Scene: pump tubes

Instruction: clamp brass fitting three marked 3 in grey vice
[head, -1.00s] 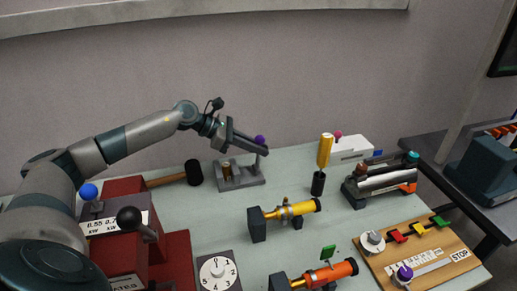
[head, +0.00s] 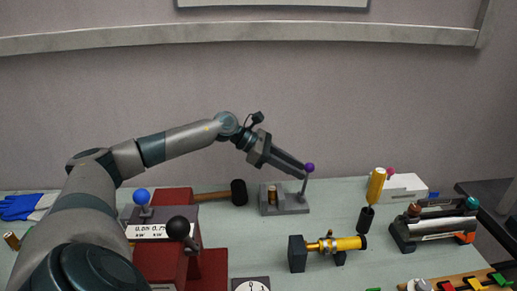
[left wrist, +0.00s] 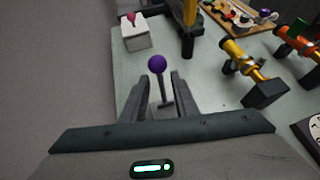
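The grey vice (head: 292,211) stands at the back of the table, with an upright lever topped by a purple knob (head: 309,168) at its right end. A brass fitting (head: 272,195) stands upright in the vice; its mark is not readable. My left gripper (head: 303,173) is at the lever, just below the knob. In the left wrist view the fingers (left wrist: 160,86) are apart, with the lever between them and the purple knob (left wrist: 157,64) beyond. Another brass piece (head: 12,240) lies at the far left. My right gripper is not in view.
A black-headed mallet (head: 238,192) lies left of the vice. A yellow pump tube (head: 345,243) and a yellow-handled tool (head: 376,185) are to the right. Blue gloves (head: 20,207) lie at far left.

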